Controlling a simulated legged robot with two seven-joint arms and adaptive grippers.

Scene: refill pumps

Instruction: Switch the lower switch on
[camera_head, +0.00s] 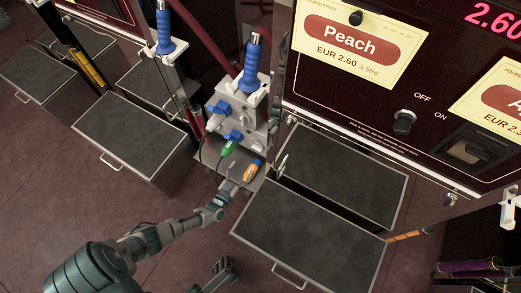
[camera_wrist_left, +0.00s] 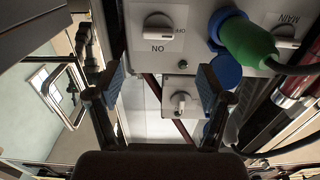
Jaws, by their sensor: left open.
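My left gripper (camera_head: 240,182) reaches in from the lower left to the foot of the white pump unit (camera_head: 238,108). In the left wrist view its two fingers with blue pads (camera_wrist_left: 162,82) are apart, with nothing held between them. A white rotary switch (camera_wrist_left: 158,27) with upside-down ON and OFF labels sits on a pale panel above the fingers in that view. A smaller switch (camera_wrist_left: 181,102) on a grey box shows between the fingers, farther off. Which is the lower switch I cannot tell for sure. The gripper hides part of the unit's base in the head view.
A green plug (camera_wrist_left: 250,42) and cable sit beside the panel, near a knob (camera_wrist_left: 285,31) labelled MAIN. An orange and blue piece (camera_head: 253,171) lies by the gripper. The Peach panel has its own OFF/ON knob (camera_head: 404,122). Dark trays (camera_head: 310,235) stand right of the arm.

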